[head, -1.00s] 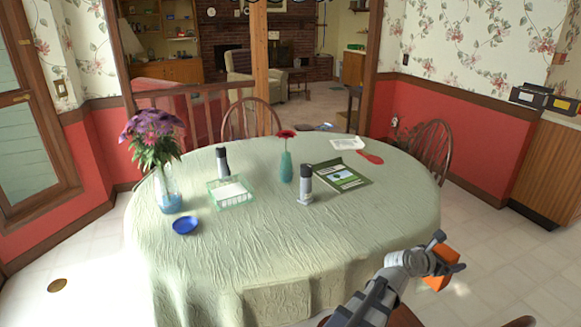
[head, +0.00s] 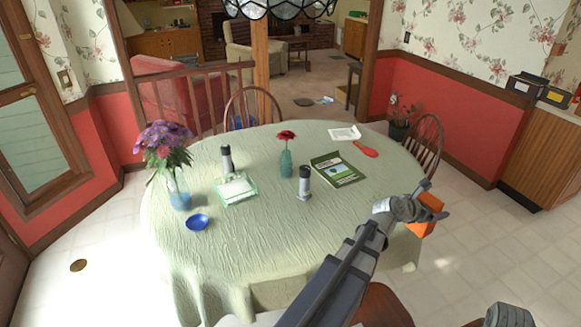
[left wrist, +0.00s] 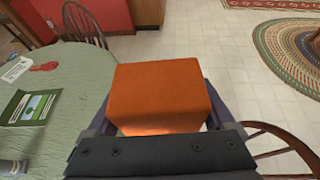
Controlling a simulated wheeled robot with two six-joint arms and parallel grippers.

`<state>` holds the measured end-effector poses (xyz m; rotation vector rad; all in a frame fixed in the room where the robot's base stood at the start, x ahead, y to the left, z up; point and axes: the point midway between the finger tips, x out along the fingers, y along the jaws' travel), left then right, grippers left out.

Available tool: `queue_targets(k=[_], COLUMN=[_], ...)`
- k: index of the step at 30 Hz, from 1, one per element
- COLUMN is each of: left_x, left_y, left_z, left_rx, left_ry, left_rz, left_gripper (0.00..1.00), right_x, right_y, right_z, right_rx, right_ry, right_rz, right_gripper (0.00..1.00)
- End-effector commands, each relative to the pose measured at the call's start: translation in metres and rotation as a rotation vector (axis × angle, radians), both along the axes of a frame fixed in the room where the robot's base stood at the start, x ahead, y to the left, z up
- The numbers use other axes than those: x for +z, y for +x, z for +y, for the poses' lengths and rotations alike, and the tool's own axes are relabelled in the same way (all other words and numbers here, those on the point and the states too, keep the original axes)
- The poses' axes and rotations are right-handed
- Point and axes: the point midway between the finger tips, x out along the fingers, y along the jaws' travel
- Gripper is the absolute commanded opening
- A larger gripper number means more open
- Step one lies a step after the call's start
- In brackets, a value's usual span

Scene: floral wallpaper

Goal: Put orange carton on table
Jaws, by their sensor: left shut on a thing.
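The orange carton (head: 428,214) is held in my left gripper (head: 428,205), whose arm rises from the bottom of the head view. In the left wrist view the carton (left wrist: 160,90) fills the middle, between the fingers of my left gripper (left wrist: 160,125). The gripper is shut on it. The table (head: 225,255) has a pale green cloth. The carton shows just off the table's right edge in the head view, with floor behind it. Its height against the tabletop is hard to tell. My right gripper's fingers are not in view.
A green book (head: 338,169), dark-capped bottle (head: 304,183), red-flower vase (head: 286,160), glass tray (head: 236,190), blue bowl (head: 197,222) and purple-flower vase (head: 180,198) stand on the table. Its right front part is bare. A chair (head: 428,140) stands at the right; another (head: 382,305) is near my arm.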

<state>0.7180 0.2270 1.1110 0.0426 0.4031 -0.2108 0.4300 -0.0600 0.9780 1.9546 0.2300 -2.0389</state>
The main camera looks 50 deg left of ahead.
Motion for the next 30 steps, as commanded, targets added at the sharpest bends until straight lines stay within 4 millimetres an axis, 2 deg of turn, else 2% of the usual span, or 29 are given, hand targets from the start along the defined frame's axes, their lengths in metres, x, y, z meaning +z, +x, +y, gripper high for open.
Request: queue_targets(k=[1, 2, 11, 14, 20, 24, 30], left_x=[0.009, 0.007, -0.025, -0.043, -0.089, -0.12, -0.155], left_y=[0.007, 0.008, 0.021, 0.023, 0.018, 0.006, -0.019], left_z=[0.017, 0.025, 0.111, 0.15, 0.243, 0.309, 0.391], left_rx=[0.015, 0.02, 0.075, 0.098, 0.15, 0.183, 0.223], left_ry=[-0.001, -0.001, -0.001, -0.002, -0.004, -0.005, -0.004], left_rz=[0.002, 0.004, 0.018, 0.02, 0.022, 0.017, 0.006], left_gripper=[0.24, 0.24, 0.24, 0.24, 0.24, 0.24, 0.24], right_x=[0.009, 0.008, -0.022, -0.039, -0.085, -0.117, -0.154], right_y=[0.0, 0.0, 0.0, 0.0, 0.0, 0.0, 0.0], right_z=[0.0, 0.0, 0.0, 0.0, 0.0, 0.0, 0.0], right_rx=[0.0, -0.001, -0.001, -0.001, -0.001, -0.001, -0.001], right_ry=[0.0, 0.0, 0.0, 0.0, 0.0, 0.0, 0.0], right_rz=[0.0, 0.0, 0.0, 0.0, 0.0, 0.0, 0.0], right_gripper=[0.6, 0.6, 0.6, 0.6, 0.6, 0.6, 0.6])
